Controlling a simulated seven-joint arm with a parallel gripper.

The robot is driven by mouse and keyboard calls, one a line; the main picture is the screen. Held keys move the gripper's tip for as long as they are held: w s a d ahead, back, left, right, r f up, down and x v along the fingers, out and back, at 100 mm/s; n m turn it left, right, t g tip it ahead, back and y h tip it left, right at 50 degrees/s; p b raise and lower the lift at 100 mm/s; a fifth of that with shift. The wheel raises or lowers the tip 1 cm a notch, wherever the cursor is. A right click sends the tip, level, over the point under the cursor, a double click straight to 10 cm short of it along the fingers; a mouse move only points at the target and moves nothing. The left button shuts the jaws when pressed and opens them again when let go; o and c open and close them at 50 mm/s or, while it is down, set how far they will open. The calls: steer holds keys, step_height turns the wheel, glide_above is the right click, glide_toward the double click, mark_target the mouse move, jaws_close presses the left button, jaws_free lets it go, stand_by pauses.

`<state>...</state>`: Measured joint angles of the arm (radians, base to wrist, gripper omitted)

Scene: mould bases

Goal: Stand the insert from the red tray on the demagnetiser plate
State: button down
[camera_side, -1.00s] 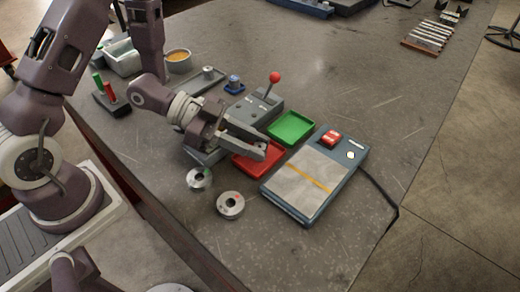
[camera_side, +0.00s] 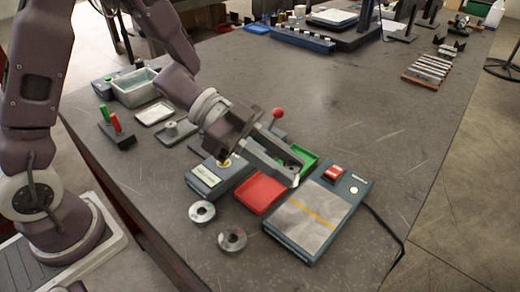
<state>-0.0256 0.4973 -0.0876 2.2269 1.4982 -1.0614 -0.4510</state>
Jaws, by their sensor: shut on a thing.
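The red tray (camera_side: 261,193) lies on the grey bench, and its visible floor looks empty. The demagnetiser plate (camera_side: 300,228) is the pale top with an orange stripe on the blue-grey unit right of the tray. My gripper (camera_side: 292,178) is above the red and green trays, left of the unit's far half, with its fingers pointing right and slightly down. It is shut on the insert, which the fingers hide almost wholly. The plate is bare.
A green tray (camera_side: 307,160) lies partly behind my gripper. A grey device with a red-knobbed lever (camera_side: 277,114) stands behind my wrist. Two metal rings (camera_side: 202,212) (camera_side: 232,239) lie in front. A black cable runs right from the unit.

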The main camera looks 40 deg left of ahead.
steer(key=m+g, duration=0.2)
glide_above(295, 220)
steer(key=shift+a+f, duration=0.1)
steer(key=shift+f, duration=0.4)
steer(key=shift+h, duration=0.3)
steer(key=shift+f, duration=2.85)
steer(key=c, duration=1.1)
jaws_free()
step_height(295, 220, up, 10)
steer(key=shift+r, duration=0.1)
